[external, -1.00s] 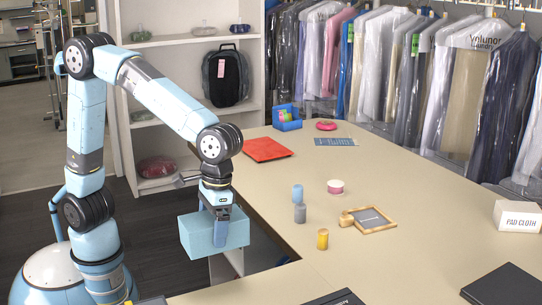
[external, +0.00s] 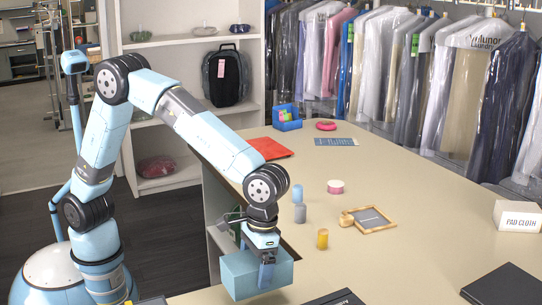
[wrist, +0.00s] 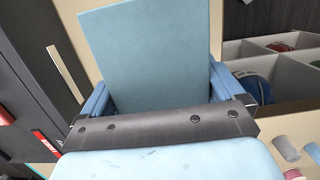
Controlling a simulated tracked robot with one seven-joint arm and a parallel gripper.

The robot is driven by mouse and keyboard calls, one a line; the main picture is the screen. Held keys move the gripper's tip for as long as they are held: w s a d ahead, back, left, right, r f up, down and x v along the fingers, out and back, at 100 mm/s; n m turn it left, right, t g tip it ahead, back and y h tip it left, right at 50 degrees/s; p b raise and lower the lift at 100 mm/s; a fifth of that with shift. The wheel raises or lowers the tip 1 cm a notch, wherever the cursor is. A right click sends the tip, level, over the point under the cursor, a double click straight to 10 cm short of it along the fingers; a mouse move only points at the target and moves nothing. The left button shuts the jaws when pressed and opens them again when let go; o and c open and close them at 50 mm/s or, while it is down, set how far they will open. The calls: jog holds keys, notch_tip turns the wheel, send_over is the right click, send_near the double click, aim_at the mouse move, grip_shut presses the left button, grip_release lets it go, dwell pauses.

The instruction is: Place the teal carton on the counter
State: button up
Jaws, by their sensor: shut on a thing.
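The teal carton (external: 240,274) is a plain box held in my gripper (external: 267,275), whose fingers are closed over its sides. In the external view it hangs by the inner edge of the beige counter (external: 400,215), near the corner where the counter turns toward the front. I cannot tell whether its underside touches anything. In the wrist view the carton (wrist: 150,55) fills the upper middle between the two blue fingers, and the dark floor and open shelf compartments show beyond it.
A yellow spool (external: 322,239), a grey spool (external: 300,213) and a wooden frame (external: 374,220) stand on the counter right of the gripper. A dark flat item (external: 335,298) lies at the front.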

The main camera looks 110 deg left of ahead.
jog(key=shift+w+d+f, duration=0.2)
jog(key=shift+w+f, duration=0.95)
jog(key=shift+f, duration=0.3)
notch_tip(320, 180, down, 3)
jog(key=shift+r, duration=0.1)
jog(key=o, duration=0.8)
